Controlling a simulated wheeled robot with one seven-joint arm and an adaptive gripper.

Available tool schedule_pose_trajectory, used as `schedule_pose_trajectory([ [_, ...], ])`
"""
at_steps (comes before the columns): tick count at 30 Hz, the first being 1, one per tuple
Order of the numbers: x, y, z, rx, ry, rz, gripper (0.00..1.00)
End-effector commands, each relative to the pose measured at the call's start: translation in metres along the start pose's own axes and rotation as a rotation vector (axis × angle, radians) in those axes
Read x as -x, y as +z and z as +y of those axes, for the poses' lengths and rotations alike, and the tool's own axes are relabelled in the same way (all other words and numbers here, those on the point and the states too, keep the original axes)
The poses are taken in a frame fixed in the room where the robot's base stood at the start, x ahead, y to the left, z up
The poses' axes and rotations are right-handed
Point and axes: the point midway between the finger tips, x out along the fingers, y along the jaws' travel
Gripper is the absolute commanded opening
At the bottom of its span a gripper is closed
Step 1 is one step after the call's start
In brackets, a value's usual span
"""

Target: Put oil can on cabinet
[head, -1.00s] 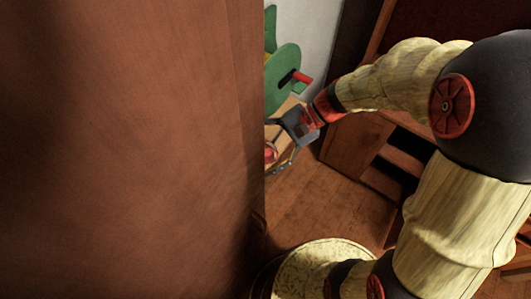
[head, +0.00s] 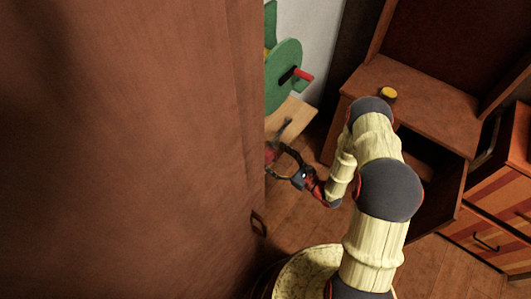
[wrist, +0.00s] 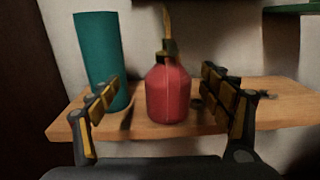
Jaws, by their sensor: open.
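The oil can (wrist: 168,98) is red with a thin brass spout and stands upright on a light wooden shelf (wrist: 290,112) in the wrist view. My gripper (wrist: 160,88) is open, with one finger on each side of the can in the picture; I cannot tell whether the can is between the fingertips or beyond them. In the head view my gripper (head: 278,164) is at the edge of a large brown wooden panel (head: 130,150), which hides part of the shelf. A brown wooden cabinet (head: 425,105) stands at the right, a small yellow-topped object (head: 388,93) on it.
A teal cylinder (wrist: 97,62) stands on the shelf close left of the can. A green machine with a red handle (head: 284,72) is by the wall. A drawer unit (head: 495,215) stands far right. Some floor (head: 310,225) is clear.

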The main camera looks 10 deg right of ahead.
Motion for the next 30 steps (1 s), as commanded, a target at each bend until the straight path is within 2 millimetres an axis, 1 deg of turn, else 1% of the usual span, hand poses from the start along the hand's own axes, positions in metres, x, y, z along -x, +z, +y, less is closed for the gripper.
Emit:
schedule_pose_trajectory([
  [1, 0.007, -0.015, -0.003, -0.016, -0.037, 0.006, 0.79],
  [3, 0.013, -0.029, -0.006, -0.029, -0.075, 0.014, 0.79],
  [6, 0.016, -0.037, -0.009, -0.035, -0.103, 0.016, 0.79],
  [8, 0.013, -0.038, -0.010, -0.036, -0.108, 0.017, 0.79],
  [17, -0.018, -0.040, -0.010, -0.035, -0.104, 0.017, 0.79],
  [24, -0.051, -0.042, -0.010, -0.036, -0.104, 0.017, 0.79],
  [27, -0.058, -0.041, -0.011, -0.036, -0.104, 0.018, 0.79],
  [30, -0.061, -0.040, -0.012, -0.037, -0.105, 0.018, 0.79],
])
